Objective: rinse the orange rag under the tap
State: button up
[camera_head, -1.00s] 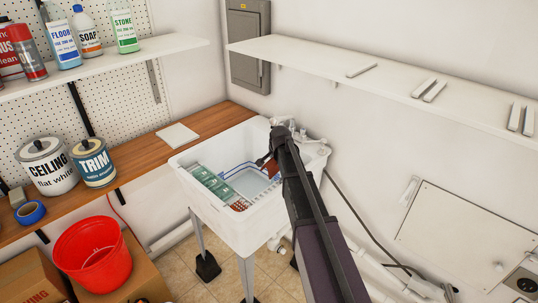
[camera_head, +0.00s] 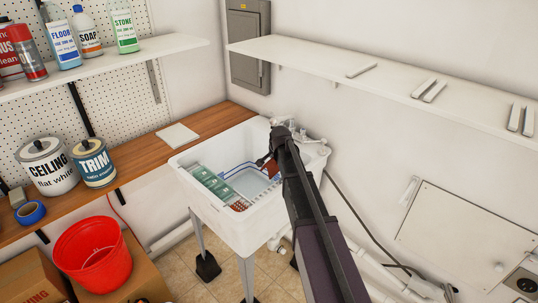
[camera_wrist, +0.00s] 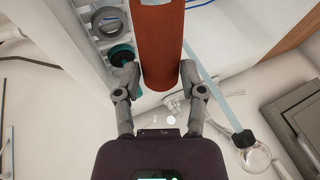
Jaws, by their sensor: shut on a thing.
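The orange rag (camera_wrist: 160,45) shows in the wrist view as a rust-orange, rounded sheet between my fingers. My gripper (camera_wrist: 160,78) is shut on it. In the head view a small red-orange part of the rag (camera_head: 272,167) shows at the end of my arm, inside the white sink (camera_head: 240,232) near its back right. The tap (camera_head: 290,122) is at the sink's back right corner, partly hidden by my arm. Pale metal fittings (camera_wrist: 176,104) show beyond the rag in the wrist view. I cannot tell whether water runs on the rag.
Green-and-white packs (camera_head: 210,182) lie along the sink's left side. A wooden counter (camera_head: 135,158) with paint cans is at the left, a red bucket (camera_head: 92,255) below. A white shelf (camera_head: 390,88) runs along the right wall. A dark hose (camera_head: 350,208) hangs right of the sink.

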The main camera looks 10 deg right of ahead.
jog(key=s+r+p, duration=0.3)
jog(key=s+r, duration=0.1)
jog(key=s, duration=0.1)
jog(key=shift+p, duration=0.4)
jog(key=shift+a, duration=0.1)
